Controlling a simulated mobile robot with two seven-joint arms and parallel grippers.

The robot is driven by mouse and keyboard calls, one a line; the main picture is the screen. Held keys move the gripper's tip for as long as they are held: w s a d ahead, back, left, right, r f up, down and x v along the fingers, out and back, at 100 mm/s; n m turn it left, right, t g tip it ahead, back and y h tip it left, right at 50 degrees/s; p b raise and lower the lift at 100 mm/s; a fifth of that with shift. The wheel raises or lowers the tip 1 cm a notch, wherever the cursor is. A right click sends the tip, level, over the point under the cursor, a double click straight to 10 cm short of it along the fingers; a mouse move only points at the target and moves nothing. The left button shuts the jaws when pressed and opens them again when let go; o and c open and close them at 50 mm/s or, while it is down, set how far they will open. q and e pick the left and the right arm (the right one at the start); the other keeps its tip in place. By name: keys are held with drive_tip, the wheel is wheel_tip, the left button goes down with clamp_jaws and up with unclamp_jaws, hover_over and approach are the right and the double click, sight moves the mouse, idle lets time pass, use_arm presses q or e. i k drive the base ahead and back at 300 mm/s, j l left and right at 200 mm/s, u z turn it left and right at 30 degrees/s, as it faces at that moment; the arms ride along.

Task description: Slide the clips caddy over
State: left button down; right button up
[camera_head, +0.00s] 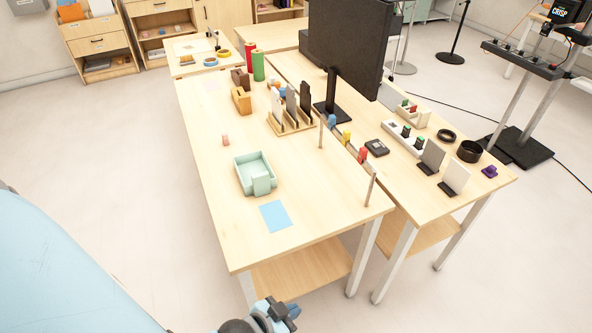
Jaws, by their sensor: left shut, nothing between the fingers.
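A mint-green open caddy (241,178) stands on the near left wooden table (225,235), with a small raised plate at its front. It looks empty inside; no label is readable, so I cannot tell for sure that it is the clips caddy. A flat light-blue square (275,216) lies on the table just in front of it, apart from it. My left gripper (284,312) shows at the bottom edge, below and in front of the table, shut and away from the caddy. My right gripper is out of view.
Blue, yellow and red pieces (347,137) sit along a low divider between two posts at the table's right edge. A wooden rack (283,123) with upright dark and grey pieces stands behind the caddy. A small pink block (225,140) lies behind left.

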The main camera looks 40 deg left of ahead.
sight(254, 169)
drive_tip(key=k+j+z, duration=0.15)
drive_tip(key=z, duration=0.35)
drive_tip(key=k+j+z, duration=0.15)
drive_tip(key=z, duration=0.3)
drive_tip(key=k+z, duration=0.25)
drive_tip(key=z, duration=0.25)
drive_tip(key=k+j+z, duration=0.15)
drive_tip(key=z, duration=0.25)
drive_tip(key=k+z, duration=0.3)
drive_tip(key=z, duration=0.15)
drive_tip(key=k+z, duration=0.25)
drive_tip(key=z, duration=0.15)
drive_tip(key=k+j+z, duration=0.2)
drive_tip(key=k, duration=0.3)
drive_tip(key=k+j+z, duration=0.2)
drive_tip(key=k, duration=0.25)
drive_tip(key=k+j+u, duration=0.65)
drive_tip(key=k+l, duration=0.05)
drive_tip(key=k, duration=0.05)
